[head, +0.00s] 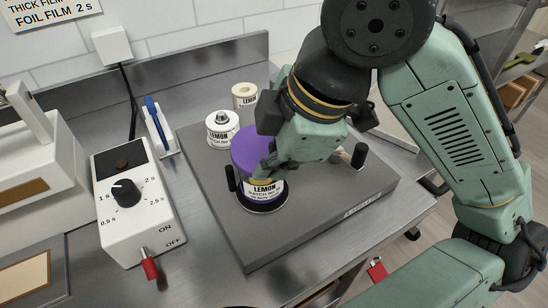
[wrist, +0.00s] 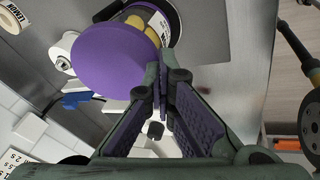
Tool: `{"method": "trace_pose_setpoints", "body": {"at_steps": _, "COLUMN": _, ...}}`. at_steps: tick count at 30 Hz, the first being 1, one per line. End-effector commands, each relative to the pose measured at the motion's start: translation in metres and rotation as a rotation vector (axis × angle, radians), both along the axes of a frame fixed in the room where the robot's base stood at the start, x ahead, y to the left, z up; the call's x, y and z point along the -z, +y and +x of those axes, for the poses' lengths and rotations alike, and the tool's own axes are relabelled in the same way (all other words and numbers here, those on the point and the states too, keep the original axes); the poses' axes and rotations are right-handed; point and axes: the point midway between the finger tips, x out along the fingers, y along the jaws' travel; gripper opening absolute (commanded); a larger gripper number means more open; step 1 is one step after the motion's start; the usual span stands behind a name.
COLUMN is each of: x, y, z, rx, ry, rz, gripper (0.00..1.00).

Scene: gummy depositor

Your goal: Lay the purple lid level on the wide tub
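The wide tub (head: 264,191), with a LEMON label, stands upright on the grey slab. The purple lid (head: 249,148) is tilted over the tub's mouth, not level. In the wrist view the lid (wrist: 112,62) is a broad purple disc. Yellow contents (wrist: 152,24) show in the tub beside its edge. My gripper (head: 268,166) is at the lid's right side. In the wrist view my fingers (wrist: 163,84) are close together at the lid's edge, with a purple piece between them. They appear shut on the lid. Whether the lid touches the tub rim is unclear.
A small white LEMON jar (head: 222,138) and a cream LEMON roll (head: 244,93) stand behind the tub. A black post (head: 358,155) rises to the right. A white control box (head: 126,203) with a knob is at left. The slab's front (head: 275,245) is clear.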

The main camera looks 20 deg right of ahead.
Motion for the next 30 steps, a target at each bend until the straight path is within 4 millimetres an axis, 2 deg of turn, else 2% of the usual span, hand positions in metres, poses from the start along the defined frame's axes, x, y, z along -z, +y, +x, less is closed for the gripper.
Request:
{"method": "trace_pose_setpoints", "body": {"at_steps": 15, "x": -0.009, "y": 0.001, "z": 0.003, "rx": 0.001, "ry": 0.145, "rz": -0.025, "gripper": 0.0}}
{"method": "trace_pose_setpoints", "body": {"at_steps": 30, "x": -0.022, "y": 0.003, "z": 0.01, "rx": 0.002, "ry": 0.47, "rz": -0.078, "gripper": 0.0}}
